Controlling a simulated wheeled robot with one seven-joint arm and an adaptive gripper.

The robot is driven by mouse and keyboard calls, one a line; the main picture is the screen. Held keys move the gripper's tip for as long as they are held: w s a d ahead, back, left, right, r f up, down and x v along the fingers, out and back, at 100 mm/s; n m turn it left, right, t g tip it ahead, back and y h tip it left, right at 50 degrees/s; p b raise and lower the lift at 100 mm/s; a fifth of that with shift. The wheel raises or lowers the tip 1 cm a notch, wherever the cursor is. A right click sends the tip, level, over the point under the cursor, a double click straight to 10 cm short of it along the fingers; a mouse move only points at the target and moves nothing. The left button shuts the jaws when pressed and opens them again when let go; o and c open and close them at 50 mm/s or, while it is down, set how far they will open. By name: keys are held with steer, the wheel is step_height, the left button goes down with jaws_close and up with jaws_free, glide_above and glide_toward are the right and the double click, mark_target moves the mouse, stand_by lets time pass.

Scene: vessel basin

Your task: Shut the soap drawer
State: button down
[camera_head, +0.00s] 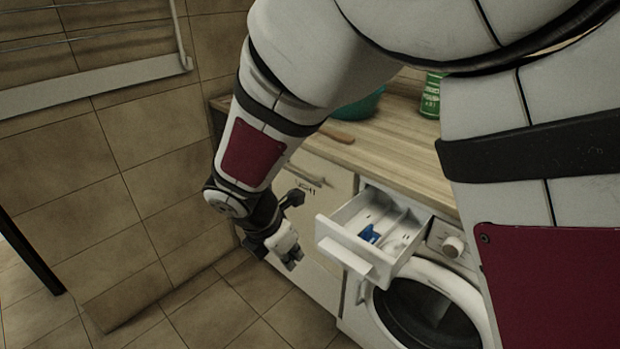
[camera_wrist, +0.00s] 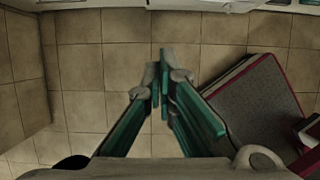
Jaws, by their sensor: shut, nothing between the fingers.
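The soap drawer (camera_head: 345,246) is a white tray pulled well out of the washing machine's top left, with compartments and a blue insert (camera_head: 369,233) inside. Its front panel faces toward the lower left. My gripper (camera_head: 293,262) is just left of the drawer front and apart from it, pointing down. In the wrist view my gripper (camera_wrist: 161,90) shows its two fingers brought together with nothing between them, over the tiled floor. The soap drawer is not clearly visible in the wrist view.
The washing machine (camera_head: 453,290) has a round door and a knob (camera_head: 453,246) right of the drawer. A wooden counter (camera_head: 385,150) lies above, with a green container (camera_head: 430,96) on it. A cabinet (camera_head: 322,205) stands behind my arm. The tiled floor (camera_head: 200,325) at lower left is clear.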

steer(key=w+d+f, duration=0.4)
steer(key=w+f, duration=0.1)
steer(key=shift+f+b, duration=0.2)
steer(key=shift+b, duration=0.2)
glide_above(365, 222)
steer(key=s+a, duration=0.1)
steer(key=s, duration=0.1)
steer(key=shift+w+a+p, duration=0.15)
steer(key=shift+w+p, duration=0.05)
steer(key=shift+p, duration=0.1)
stand_by(0.4)
